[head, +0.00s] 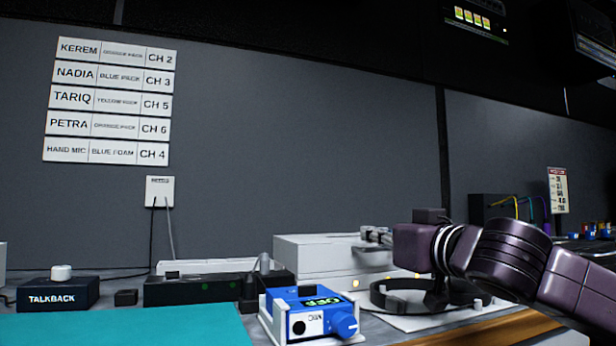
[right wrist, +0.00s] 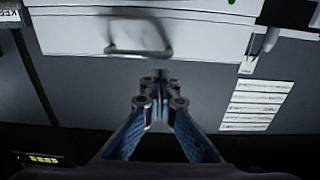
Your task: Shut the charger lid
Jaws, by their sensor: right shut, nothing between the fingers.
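A white box (head: 315,256) with small lit lamps low on its front stands at the back of the desk; I take it for the charger. Its white face fills the top of the right wrist view (right wrist: 75,35), with a grey loop handle (right wrist: 140,50) on it. How far its lid stands open I cannot tell. My right gripper (head: 368,235) is at the box's upper right; in the right wrist view the gripper (right wrist: 160,82) is shut and empty, pointing at the box just below the handle in the picture. Contact cannot be told. My left gripper is out of view.
A blue pack (head: 308,312) in a white holder stands in front of the box. A dark ring-shaped thing (head: 390,300) lies under my right arm. A black unit with green lamps (head: 195,290) and a talkback box (head: 58,294) stand left. The teal mat (head: 120,328) is clear.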

